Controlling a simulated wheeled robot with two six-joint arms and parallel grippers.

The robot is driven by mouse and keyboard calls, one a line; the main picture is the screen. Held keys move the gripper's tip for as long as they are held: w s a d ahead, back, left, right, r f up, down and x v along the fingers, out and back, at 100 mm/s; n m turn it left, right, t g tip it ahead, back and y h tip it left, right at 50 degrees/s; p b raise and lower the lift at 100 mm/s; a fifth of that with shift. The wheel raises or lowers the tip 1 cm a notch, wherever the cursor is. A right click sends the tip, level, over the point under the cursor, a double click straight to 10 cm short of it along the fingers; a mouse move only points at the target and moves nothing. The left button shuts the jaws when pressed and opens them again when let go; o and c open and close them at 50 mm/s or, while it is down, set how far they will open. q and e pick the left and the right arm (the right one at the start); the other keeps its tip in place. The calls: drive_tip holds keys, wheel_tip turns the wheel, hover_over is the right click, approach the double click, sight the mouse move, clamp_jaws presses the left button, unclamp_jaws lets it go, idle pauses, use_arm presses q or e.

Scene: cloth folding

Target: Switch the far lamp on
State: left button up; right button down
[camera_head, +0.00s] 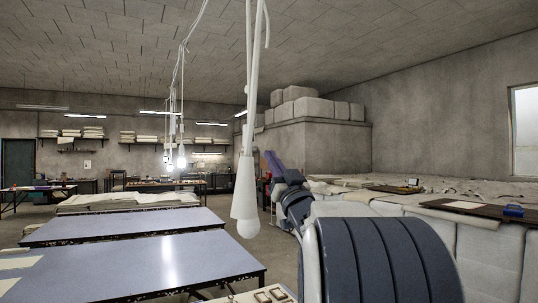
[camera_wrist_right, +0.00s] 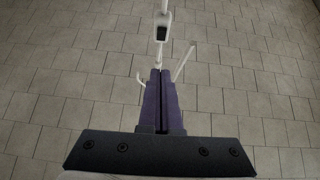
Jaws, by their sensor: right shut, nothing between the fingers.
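A white hanging lamp (camera_head: 245,190) with a pale, unlit-looking bulb hangs close in front in the head view. Farther back, small lamps (camera_head: 181,157) hang on white cords; their bulbs look bright. My right gripper (camera_head: 270,156) has purple fingers and points up, beyond the near lamp and to its right. In the right wrist view the fingers (camera_wrist_right: 160,73) are shut with nothing between them. A white cord switch (camera_wrist_right: 162,31) with a dark button is just beyond the fingertips; I cannot tell whether they touch or which lamp it belongs to. My left gripper is out of sight.
Blue-topped tables (camera_head: 140,262) stand at the left, with a cloth-covered table (camera_head: 130,201) behind. A long padded bench (camera_head: 485,245) with a board (camera_head: 480,209) runs along the right. Thin white pieces (camera_wrist_right: 184,63) flank the fingers in the wrist view.

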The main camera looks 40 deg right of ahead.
sight(251, 136)
drive_tip(key=shift+w+d+r+p, duration=0.35)
drive_tip(key=shift+w+r+p, duration=0.35)
drive_tip(key=shift+w+p, duration=0.7)
drive_tip(key=shift+w+d+r+p, duration=0.4)
drive_tip(key=shift+w+r+p, duration=0.4)
drive_tip(key=shift+w, duration=1)
drive_tip(key=shift+w+d+r+p, duration=0.35)
drive_tip(key=shift+w+r+p, duration=0.25)
drive_tip(key=shift+w+p, duration=0.85)
drive_tip(key=shift+w, duration=0.15)
